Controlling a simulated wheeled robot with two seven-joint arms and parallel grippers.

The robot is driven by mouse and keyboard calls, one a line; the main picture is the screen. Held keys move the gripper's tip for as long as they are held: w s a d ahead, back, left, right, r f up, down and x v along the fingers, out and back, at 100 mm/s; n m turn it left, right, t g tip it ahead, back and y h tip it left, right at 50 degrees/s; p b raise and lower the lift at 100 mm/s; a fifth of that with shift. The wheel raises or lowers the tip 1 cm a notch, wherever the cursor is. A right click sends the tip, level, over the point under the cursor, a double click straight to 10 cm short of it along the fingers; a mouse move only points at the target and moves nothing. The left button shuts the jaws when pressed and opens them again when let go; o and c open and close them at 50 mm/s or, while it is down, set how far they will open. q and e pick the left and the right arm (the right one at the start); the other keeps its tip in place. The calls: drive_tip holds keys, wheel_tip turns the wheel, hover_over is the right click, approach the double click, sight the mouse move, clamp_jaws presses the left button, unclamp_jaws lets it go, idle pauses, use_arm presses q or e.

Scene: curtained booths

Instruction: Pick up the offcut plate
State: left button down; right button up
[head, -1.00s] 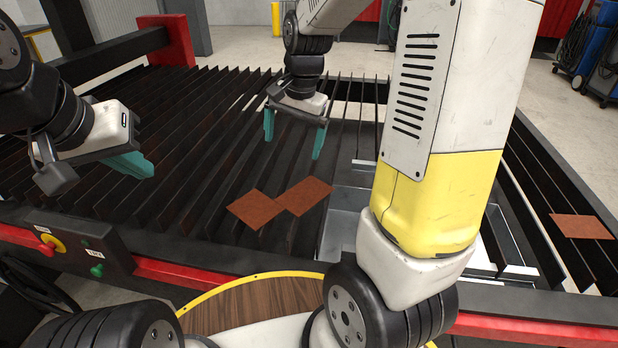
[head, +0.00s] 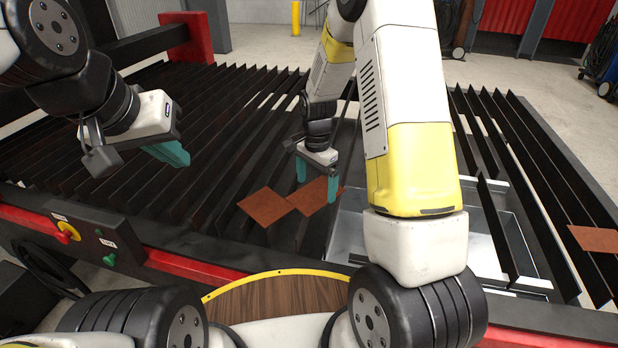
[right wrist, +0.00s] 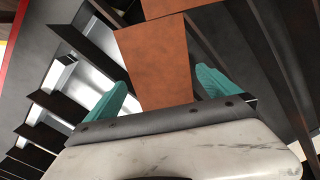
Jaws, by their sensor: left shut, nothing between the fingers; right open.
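Two flat rust-brown plates lie on the dark slats near the middle of the head view, a left plate (head: 265,207) and a right plate (head: 310,198), meeting near a corner. A third rust-brown plate (head: 595,239) lies on slats at the right edge. I cannot tell which is the offcut plate. My right gripper (head: 316,185) is open above the right plate. In the right wrist view this plate (right wrist: 158,62) shows between the separated teal fingers, partly hidden by the gripper body; part of another (right wrist: 168,7) shows at the top. My left gripper (head: 170,153) is shut and empty, away from the plates.
The slatted cutting bed (head: 190,120) has upright dark slats with gaps. A grey metal tray (head: 345,230) lies below, partly behind my right arm. A red front rail (head: 200,266) and a control box with buttons (head: 90,238) border the near side.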

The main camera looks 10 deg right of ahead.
drive_tip(key=shift+f, duration=0.65)
drive_tip(key=c, duration=1.7)
drive_tip(key=shift+c, duration=0.2)
drive_tip(key=shift+r, duration=0.2)
